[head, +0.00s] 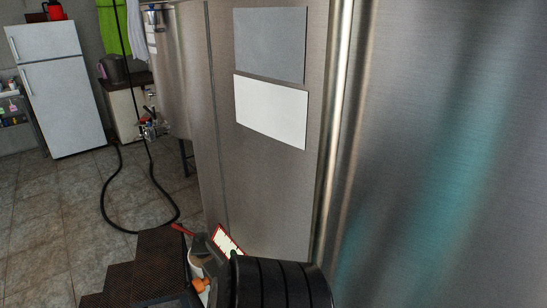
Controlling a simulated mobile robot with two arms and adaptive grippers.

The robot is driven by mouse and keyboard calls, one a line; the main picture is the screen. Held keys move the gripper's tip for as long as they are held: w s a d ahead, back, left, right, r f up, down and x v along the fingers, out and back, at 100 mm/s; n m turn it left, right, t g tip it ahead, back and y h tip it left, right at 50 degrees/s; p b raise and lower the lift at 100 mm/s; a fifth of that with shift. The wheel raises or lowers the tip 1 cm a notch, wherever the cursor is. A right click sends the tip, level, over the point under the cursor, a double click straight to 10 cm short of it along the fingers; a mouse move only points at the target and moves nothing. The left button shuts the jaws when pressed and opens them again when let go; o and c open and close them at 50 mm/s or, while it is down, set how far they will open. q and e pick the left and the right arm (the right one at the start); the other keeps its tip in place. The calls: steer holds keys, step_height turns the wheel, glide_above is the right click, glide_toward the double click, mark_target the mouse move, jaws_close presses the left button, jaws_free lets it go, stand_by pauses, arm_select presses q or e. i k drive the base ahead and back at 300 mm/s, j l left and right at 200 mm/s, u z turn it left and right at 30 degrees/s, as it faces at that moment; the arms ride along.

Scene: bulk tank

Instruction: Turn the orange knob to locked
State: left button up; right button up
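A small orange part (202,285), which looks like the orange knob, shows low in the head view, left of centre. It is partly covered by a large black ribbed round body (280,282) at the bottom edge. Its marks and the way it points are too small to read. A small red-edged white label (227,241) stands just above it, and a red handle (183,229) sticks out to the upper left.
The large steel tank (450,150) fills the right side. A steel panel with grey and white plates (270,112) stands in the middle. A black hose (107,205) loops over the tiled floor at left. A white fridge (62,90) stands behind, with open floor before it.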

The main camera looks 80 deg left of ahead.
mark_target(199, 284)
steer(key=u, duration=3.1)
steer(key=j+z, duration=0.1)
steer(key=z, duration=0.35)
steer(key=j+z, duration=0.1)
steer(key=z, duration=0.35)
steer(key=j+z, duration=0.1)
steer(key=z, duration=0.35)
steer(key=k+j+z, duration=0.1)
steer(key=j+z, duration=0.15)
steer(key=k+j+z, duration=0.1)
steer(key=j+z, duration=0.2)
steer(key=j, duration=0.15)
steer(key=k+j+z, duration=0.25)
steer(key=j+z, duration=0.25)
steer(key=k+j, duration=0.05)
steer(key=j, duration=0.05)
